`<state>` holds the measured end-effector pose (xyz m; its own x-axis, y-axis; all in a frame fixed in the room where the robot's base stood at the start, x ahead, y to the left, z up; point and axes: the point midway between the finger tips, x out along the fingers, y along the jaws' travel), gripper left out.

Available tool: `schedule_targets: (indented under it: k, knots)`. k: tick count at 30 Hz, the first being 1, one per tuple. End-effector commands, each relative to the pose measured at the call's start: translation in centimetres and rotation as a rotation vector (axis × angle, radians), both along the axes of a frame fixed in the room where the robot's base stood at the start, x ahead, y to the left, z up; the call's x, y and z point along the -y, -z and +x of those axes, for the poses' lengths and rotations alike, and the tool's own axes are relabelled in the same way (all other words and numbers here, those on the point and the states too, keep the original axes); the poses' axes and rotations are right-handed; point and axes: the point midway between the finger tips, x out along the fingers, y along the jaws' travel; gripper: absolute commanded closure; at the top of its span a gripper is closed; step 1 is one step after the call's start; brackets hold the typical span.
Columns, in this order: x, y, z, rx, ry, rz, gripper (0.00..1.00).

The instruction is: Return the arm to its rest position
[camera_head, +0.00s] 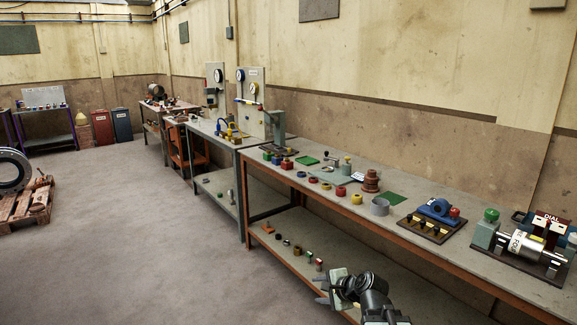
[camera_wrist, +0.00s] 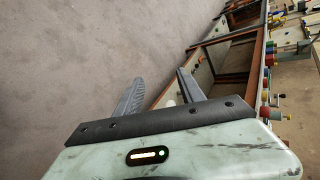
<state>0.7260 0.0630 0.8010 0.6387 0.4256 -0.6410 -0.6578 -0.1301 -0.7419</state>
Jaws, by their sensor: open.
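My gripper (camera_head: 322,288) shows at the bottom of the head view, in front of the near workbench and at about the height of its lower shelf in the picture. In the wrist view my gripper (camera_wrist: 160,92) has its two grey fingers spread apart, with nothing between them. Bare concrete floor and the bench frame show beyond the fingertips. My dark arm links run down to the bottom edge of the head view and hide part of the lower shelf.
A pallet (camera_head: 30,205) lies at the left. The floor (camera_head: 130,230) between is clear.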

Motion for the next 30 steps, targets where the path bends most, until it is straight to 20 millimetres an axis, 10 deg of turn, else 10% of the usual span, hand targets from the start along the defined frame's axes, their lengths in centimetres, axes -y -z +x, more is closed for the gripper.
schedule_targets:
  k: [3, 13, 24, 30]
  knots:
    - [-2.0, 4.6, -4.9, -0.087, -0.358, -0.363, 0.54]
    - [6.3, 8.5, -15.5, -0.346, -1.159, -0.868, 0.54]
    - [6.2, -3.7, -15.3, -0.331, -1.162, -0.872, 0.54]
    - [6.2, -6.5, -15.2, -0.33, -1.161, -0.871, 0.54]
